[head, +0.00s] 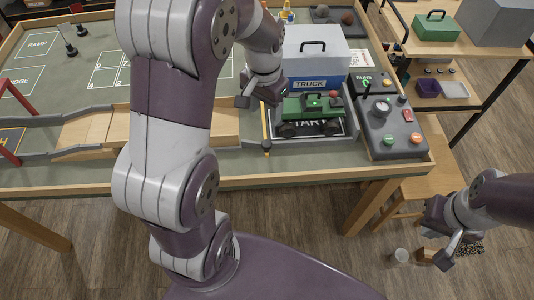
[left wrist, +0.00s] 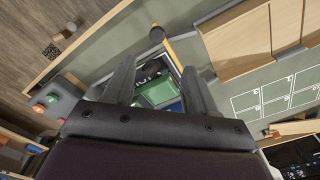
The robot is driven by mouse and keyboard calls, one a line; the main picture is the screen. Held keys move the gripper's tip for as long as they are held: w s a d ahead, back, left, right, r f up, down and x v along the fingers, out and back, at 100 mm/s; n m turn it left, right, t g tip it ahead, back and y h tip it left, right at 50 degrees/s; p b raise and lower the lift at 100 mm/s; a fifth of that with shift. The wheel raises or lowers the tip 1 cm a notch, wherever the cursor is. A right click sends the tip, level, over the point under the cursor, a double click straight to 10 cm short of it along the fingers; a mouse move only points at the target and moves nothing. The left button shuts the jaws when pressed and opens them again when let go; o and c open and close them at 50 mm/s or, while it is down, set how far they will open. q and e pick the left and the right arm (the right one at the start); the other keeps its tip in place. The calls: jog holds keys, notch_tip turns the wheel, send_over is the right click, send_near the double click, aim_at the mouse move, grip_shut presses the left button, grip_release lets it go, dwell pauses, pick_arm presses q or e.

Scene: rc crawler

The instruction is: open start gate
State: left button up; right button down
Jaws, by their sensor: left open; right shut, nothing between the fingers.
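The start gate is a thin yellow bar (head: 265,128) at the left edge of the START pad (head: 345,132), with a dark knob at its near end. The yellow bar (left wrist: 168,47) also shows in the left wrist view, just beyond the fingertips. My left gripper (head: 258,100) is open by the bar's far part; whether it touches the bar I cannot tell. In the left wrist view, its spread fingers (left wrist: 158,66) frame the bar and the green crawler (left wrist: 158,90). The crawler (head: 312,104) sits on the pad. My right gripper (head: 436,258) is shut and empty, off the table's right side.
A grey control box (head: 395,150) with buttons stands right of the pad. A grey-lidded TRUCK box (head: 314,50) stands behind the crawler. Wooden track pieces (head: 90,130) lie to the left. A shelf with a green case (head: 436,28) stands at the right.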

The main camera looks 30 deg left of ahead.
pick_arm(q)
send_over(266, 143)
jog(key=shift+m+g, duration=0.3)
jog(key=f, duration=0.5)
jog(key=shift+w+d+f+b, duration=0.15)
jog(key=shift+d+f+b, duration=0.05)
jog(key=shift+f+b, duration=0.15)
jog(key=f, duration=0.6)
jog(key=shift+s+a+f, duration=0.15)
jog(key=shift+s, duration=0.1)
jog(key=shift+w+f+b, duration=0.1)
jog(key=shift+f+b, duration=0.2)
jog(key=shift+f, duration=0.1)
pick_arm(e)
jog(key=shift+w+d+f, duration=0.15)
jog(key=shift+w+f, duration=0.2)
jog(key=shift+f, duration=0.35)
pick_arm(q)
grip_shut()
jog(key=shift+r, duration=0.1)
